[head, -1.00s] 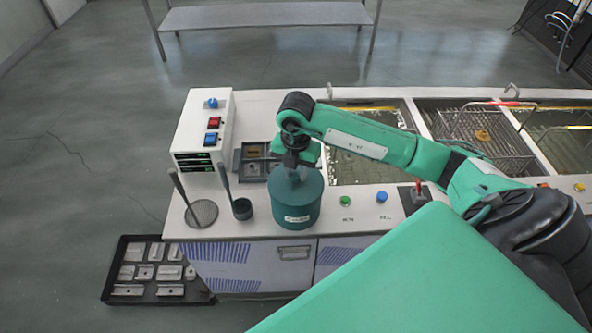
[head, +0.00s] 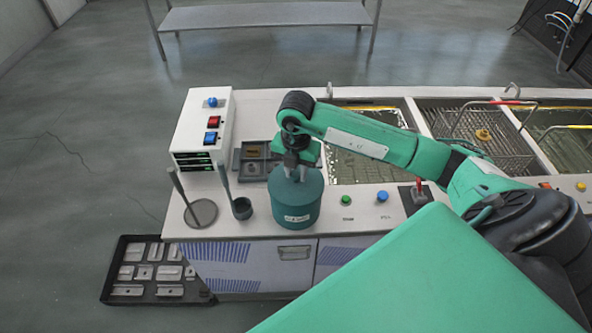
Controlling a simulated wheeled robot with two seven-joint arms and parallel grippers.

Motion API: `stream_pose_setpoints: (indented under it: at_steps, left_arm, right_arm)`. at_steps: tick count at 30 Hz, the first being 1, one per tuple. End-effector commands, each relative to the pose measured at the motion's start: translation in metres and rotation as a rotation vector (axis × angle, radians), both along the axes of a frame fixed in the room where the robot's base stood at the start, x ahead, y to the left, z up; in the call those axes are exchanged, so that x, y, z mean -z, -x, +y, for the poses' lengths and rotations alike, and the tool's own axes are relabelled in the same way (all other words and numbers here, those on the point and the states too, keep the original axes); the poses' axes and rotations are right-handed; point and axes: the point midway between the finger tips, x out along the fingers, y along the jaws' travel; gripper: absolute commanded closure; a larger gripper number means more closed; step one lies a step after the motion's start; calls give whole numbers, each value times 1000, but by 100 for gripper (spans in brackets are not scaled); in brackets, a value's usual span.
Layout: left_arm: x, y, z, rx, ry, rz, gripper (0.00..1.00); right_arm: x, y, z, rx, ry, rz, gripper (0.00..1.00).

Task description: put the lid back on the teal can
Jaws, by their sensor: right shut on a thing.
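The teal can (head: 294,208) stands upright on the white counter, left of the green button, with a pale label on its front. My right gripper (head: 296,170) is directly above the can, pointing down, shut on the lid (head: 285,180) at the can's top. The lid is the same teal as the can and looks to be on or very close to its mouth; whether it is fully seated I cannot tell. The fingertips are partly hidden by the wrist. My left gripper is not in view.
A mesh strainer (head: 202,213) and a small dark cup (head: 242,208) with a handle stand left of the can. A grey divided tray (head: 240,162) is behind it. Tanks with a wire basket (head: 490,140) lie to the right. A black tray (head: 122,270) of metal parts is at lower left.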

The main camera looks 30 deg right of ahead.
Motion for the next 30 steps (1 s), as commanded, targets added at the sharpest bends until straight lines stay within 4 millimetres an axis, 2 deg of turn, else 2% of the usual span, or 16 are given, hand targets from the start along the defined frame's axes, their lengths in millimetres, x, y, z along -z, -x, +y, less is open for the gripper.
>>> stream_pose_setpoints:
  at_steps: [7, 8, 11, 17, 21, 30]
  left_arm:
    - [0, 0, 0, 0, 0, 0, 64]
    - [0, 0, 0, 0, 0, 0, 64]
    - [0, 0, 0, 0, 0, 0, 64]
    - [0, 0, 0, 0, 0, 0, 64]
    - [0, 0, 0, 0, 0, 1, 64]
    - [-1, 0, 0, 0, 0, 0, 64]
  right_arm:
    - [0, 0, 0, 0, 0, 0, 97]
    - [0, 0, 0, 0, 0, 0, 68]
    - [0, 0, 0, 0, 0, 0, 49]
    - [0, 0, 0, 0, 0, 0, 49]
    - [0, 0, 0, 0, 0, 0, 27]
    - [-1, 0, 0, 0, 0, 0, 27]
